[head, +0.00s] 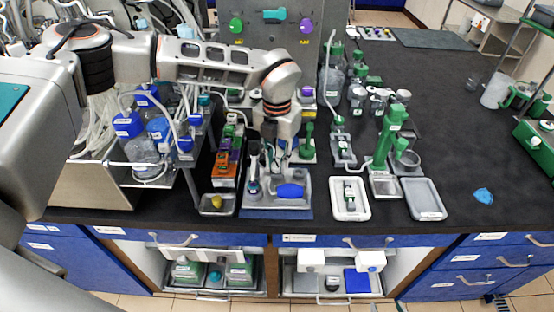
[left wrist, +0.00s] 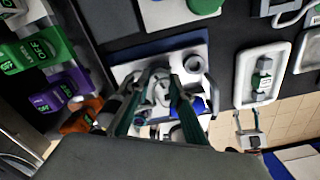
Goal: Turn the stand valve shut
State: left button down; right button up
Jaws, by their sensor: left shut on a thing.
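A grey stand tray (head: 262,204) sits on a blue mat near the front edge of the bench. A rounded blue part (head: 290,190) is on it, just right of my gripper; it also shows in the left wrist view (left wrist: 196,105). My left gripper (head: 270,176) reaches down over the stand from above. In the left wrist view its two fingers (left wrist: 158,112) are closed in on a small grey-white part, which seems to be the stand valve. The fingers hide most of that part, so I cannot tell how the valve is turned. My right gripper is not in view.
Left of the stand are an orange-and-purple row of labelled blocks (head: 226,165) and a small tray with a yellow thing (head: 215,203). To the right are a white tray (head: 350,212) and a green stand (head: 388,140). The bench farther right is mostly clear.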

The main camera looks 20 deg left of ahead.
aim_at(277, 165)
pick_arm(q)
jog(key=shift+m, duration=2)
jog(key=c, duration=1.8)
grip_release()
jog(key=shift+r, duration=0.1)
notch_tip(277, 165, up, 12)
jog(key=shift+f, duration=0.1)
jog(key=shift+s, duration=0.15)
